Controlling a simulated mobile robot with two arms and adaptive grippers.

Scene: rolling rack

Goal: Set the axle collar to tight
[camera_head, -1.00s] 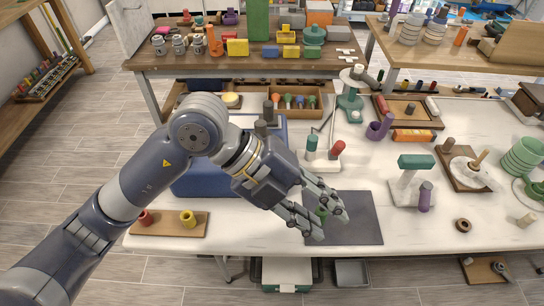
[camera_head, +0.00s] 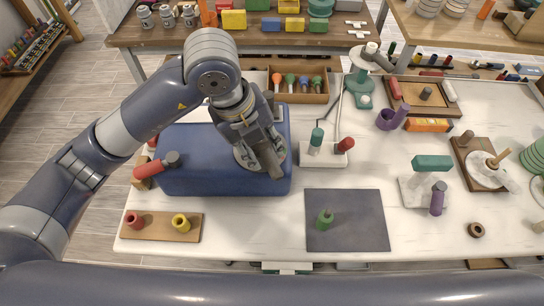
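A blue box (camera_head: 205,180) stands on the left of the white table. My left gripper (camera_head: 272,174) points down over its right part, in front of a round grey metal piece (camera_head: 244,157) on its top. The fingers overlap from this angle and hide part of that piece, so contact and opening cannot be told. No part is clearly recognisable as the axle collar; a small brown ring (camera_head: 476,230) lies at the right of the table. My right gripper is out of view.
A grey mat (camera_head: 365,205) with a green peg (camera_head: 324,219) lies right of the box. A wooden board (camera_head: 158,233) carries a red and a yellow piece. A white block (camera_head: 325,158) with upright teal and red handles stands behind the mat. My arm link crosses the bottom.

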